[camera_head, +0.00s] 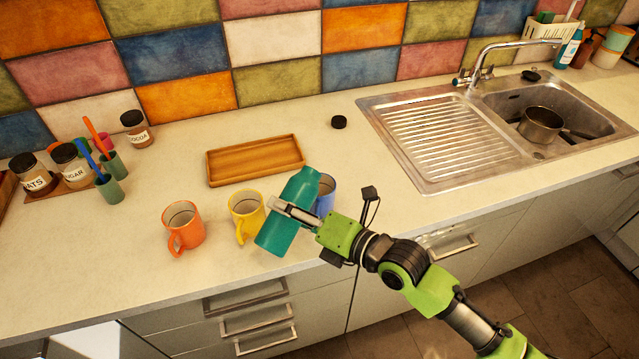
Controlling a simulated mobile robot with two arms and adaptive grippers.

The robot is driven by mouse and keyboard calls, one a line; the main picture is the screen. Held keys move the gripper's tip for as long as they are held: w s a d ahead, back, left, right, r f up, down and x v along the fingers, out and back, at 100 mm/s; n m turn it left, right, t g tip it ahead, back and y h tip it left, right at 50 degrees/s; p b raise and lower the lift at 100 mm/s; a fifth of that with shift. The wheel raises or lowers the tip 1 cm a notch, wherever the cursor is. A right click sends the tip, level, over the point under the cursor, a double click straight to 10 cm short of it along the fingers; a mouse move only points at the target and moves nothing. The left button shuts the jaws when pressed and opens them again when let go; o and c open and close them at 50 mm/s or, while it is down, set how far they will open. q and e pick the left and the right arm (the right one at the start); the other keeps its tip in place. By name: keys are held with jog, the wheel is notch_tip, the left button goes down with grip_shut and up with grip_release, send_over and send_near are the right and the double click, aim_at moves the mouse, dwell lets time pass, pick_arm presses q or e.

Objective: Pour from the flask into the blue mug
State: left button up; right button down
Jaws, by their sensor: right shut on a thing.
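The teal flask (287,215) is tilted in my right gripper (296,212), which is shut on its body. Its narrower top end points up and to the right, near the blue mug (326,192). The blue mug stands on the counter just behind and right of the flask, and is partly hidden by the flask and the gripper. I cannot tell whether the flask touches the mug or whether anything flows. A yellow mug (243,207) and an orange mug (183,225) stand to the left. My left gripper is not in view.
A wooden tray (255,172) and a small black lid (339,122) lie behind the mugs. Jars (74,165) and toothbrush-like sticks in green cups (110,190) stand at the left. A sink with a pan (541,123) is at the right. The counter's front left is clear.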

jog(key=shift+m, duration=0.5)
dwell(0.7)
jog(key=shift+w+d+r+m+g, duration=0.1)
jog(key=shift+w+r+m+g, duration=0.2)
jog(key=shift+r+m, duration=0.25)
dwell(1.7)
jog(key=shift+s, duration=0.1)
